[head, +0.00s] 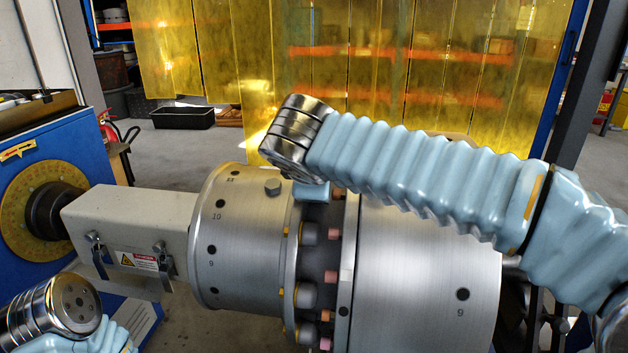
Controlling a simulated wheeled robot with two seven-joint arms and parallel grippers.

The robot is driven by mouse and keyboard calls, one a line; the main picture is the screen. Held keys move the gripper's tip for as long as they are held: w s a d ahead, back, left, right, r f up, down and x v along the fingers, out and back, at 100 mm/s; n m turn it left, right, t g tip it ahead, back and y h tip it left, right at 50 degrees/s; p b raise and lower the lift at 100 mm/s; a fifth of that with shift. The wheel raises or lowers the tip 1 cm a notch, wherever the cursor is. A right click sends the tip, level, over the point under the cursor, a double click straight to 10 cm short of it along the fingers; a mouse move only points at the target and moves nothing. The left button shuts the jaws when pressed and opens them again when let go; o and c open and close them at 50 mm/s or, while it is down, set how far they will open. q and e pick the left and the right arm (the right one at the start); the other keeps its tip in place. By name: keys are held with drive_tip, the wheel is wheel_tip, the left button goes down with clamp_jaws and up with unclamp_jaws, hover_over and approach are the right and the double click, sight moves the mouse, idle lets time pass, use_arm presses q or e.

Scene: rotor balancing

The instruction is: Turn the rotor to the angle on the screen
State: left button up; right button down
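The rotor is a large bare-metal body with a left drum (245,250) and a wider right drum (430,290), joined by a flange with several bolts, some pink-tipped. The left drum shows marked holes, among them 10 and 9; the right drum also shows a 9. My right arm reaches across above the rotor from the right. Its metal wrist is over the flange, and a small pale-blue part shows beneath it; no fingertips can be made out, nor whether anything touches the rotor. My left arm's metal joint shows at the lower left, without its gripper. No screen is visible.
A blue machine (25,150) with a yellow dial (22,212) stands at the left. A grey housing (130,225) with latches and a warning label links it to the rotor. Yellow translucent curtains (400,60) hang behind. A black tray (183,116) lies on the floor.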

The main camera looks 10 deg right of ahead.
drive_tip(key=shift+w+d+f, duration=0.2)
drive_tip(key=shift+d+f, duration=0.05)
drive_tip(key=shift+f, duration=0.3)
drive_tip(key=c, duration=0.6)
unclamp_jaws()
drive_tip(key=shift+c, duration=0.2)
drive_tip(key=v, duration=1.4)
drive_tip(key=shift+a+r+p, duration=0.25)
drive_tip(key=shift+r+p, duration=0.1)
drive_tip(key=shift+r, duration=0.15)
